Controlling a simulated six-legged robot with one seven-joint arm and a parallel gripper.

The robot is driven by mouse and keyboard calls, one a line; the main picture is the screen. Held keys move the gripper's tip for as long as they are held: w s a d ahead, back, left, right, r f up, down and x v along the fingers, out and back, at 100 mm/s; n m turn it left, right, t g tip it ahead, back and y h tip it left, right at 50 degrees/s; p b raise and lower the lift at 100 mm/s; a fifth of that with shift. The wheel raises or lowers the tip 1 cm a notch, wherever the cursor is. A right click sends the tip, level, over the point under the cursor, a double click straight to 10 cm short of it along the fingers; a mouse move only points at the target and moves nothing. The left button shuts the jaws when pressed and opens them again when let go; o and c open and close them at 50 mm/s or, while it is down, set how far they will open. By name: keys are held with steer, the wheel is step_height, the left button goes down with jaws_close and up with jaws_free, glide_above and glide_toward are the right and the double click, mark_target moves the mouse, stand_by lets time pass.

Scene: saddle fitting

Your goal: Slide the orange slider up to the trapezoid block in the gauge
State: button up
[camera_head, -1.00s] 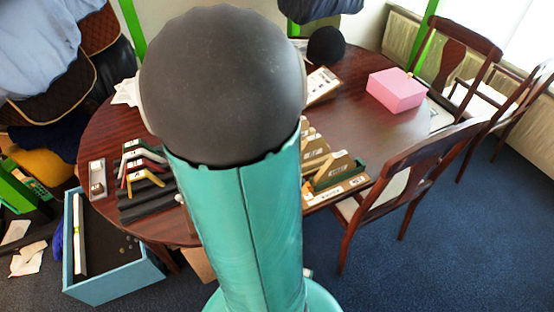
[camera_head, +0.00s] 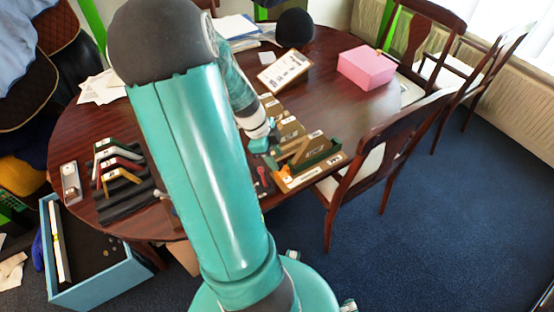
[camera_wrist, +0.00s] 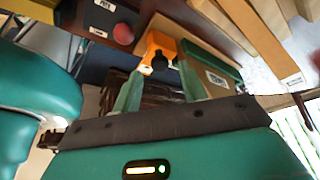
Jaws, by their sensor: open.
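The orange slider (camera_wrist: 161,47) shows in the wrist view just beyond my fingertips, at the near end of a wooden board. In the head view it is a small orange patch (camera_head: 286,172) at the table's right edge. My gripper (camera_wrist: 160,70) is open, with its two teal fingers apart and pointing at the slider; I cannot tell whether they touch it. The green gauge (camera_head: 322,160) lies beside the slider, and its labelled side (camera_wrist: 217,78) shows in the wrist view. A tan wooden piece (camera_head: 300,151) stands there; I cannot tell whether it is the trapezoid block.
Several wooden blocks (camera_head: 288,128) stand in a row behind the gauge. A red round piece (camera_wrist: 123,34) sits beside the slider. A chair (camera_head: 385,150) stands close to the right.

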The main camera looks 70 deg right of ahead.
steer(key=shift+x, duration=1.1)
jaws_close()
steer(key=shift+s+d, duration=1.1)
steer(key=shift+d, duration=0.3)
jaws_free()
steer(key=shift+r, duration=0.15)
steer(key=v, duration=1.3)
steer(key=shift+r, duration=0.35)
steer(key=shift+w+a, duration=0.15)
